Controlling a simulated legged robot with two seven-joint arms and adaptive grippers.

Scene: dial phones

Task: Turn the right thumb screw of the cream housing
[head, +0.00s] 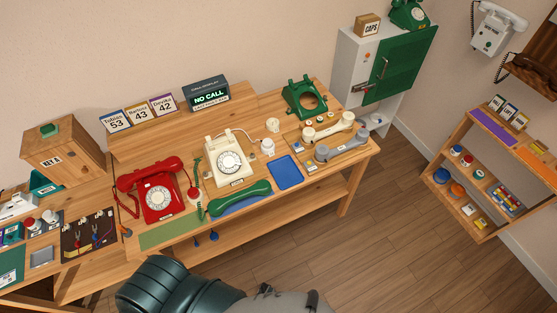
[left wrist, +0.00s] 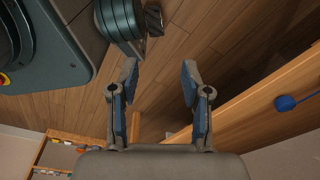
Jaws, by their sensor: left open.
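The cream housing (head: 228,158) is a cream dial phone on the workbench, between the red phone and the blue tray, with its dial facing up and forward. Its thumb screws are too small to make out in the head view. My left gripper (left wrist: 160,76) is open and empty in the left wrist view, its two blue-padded fingers apart over the wooden floor. The cream housing does not show in that view. I cannot make out either gripper in the head view, and my right gripper is in neither view.
A red phone (head: 158,190) stands left of the cream one. A green handset (head: 240,199) lies in front of it. A blue tray (head: 286,171) is to its right. A blue knob (left wrist: 285,103) shows beside the wooden bench edge. The floor (head: 330,230) before the bench is clear.

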